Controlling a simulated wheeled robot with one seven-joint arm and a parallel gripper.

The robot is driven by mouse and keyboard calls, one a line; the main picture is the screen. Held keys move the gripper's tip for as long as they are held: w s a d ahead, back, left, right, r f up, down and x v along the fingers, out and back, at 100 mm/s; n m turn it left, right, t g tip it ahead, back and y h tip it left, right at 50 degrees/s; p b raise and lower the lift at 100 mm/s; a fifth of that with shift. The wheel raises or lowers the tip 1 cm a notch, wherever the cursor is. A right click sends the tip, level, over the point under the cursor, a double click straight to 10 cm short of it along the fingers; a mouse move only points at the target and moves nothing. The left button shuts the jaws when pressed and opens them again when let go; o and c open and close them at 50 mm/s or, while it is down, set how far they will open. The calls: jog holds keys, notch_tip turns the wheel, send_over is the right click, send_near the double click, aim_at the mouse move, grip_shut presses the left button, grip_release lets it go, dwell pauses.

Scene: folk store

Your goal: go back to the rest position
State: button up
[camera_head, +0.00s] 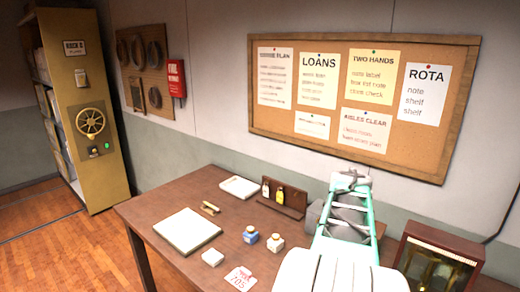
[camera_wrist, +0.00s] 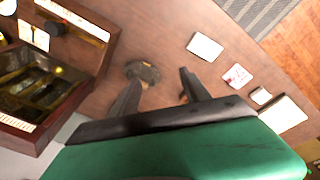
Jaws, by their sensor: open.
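My gripper (camera_wrist: 160,77) shows in the wrist view with its two dark fingers spread apart. It is open, with nothing between the fingers. A dark, round, flat thing (camera_wrist: 142,72) lies on the brown table beyond the fingertips; I cannot tell what it is. In the head view my pale green and white arm reaches out over the right part of the table (camera_head: 150,212). The fingers cannot be made out there, and the arm hides part of the tabletop.
A wooden case (camera_head: 437,262) stands at the table's right; it also shows in the wrist view (camera_wrist: 62,62). A white pad (camera_head: 187,231), a blue jar (camera_head: 250,235), a pale jar (camera_head: 275,243), a tag (camera_head: 240,279) and a bottle rack (camera_head: 283,204) occupy the table. Floor is clear at left.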

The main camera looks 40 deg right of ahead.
jog(key=w+a+r+n+t, duration=0.1)
jog(key=w+a, duration=0.3)
jog(key=a, duration=0.3)
jog(key=w+a+r+n, duration=0.1)
jog(key=w+a+n, duration=0.1)
jog(key=w+a, duration=0.35)
jog(key=s+a+f+n+t, duration=0.1)
jog(key=a, duration=1.1)
jog(key=a+f+n+t+y, duration=0.1)
jog(key=a+n, duration=0.1)
jog(key=a, duration=0.9)
jog(key=shift+s+a+t, duration=0.35)
jog(key=shift+t, duration=0.05)
jog(key=shift+c, duration=0.3)
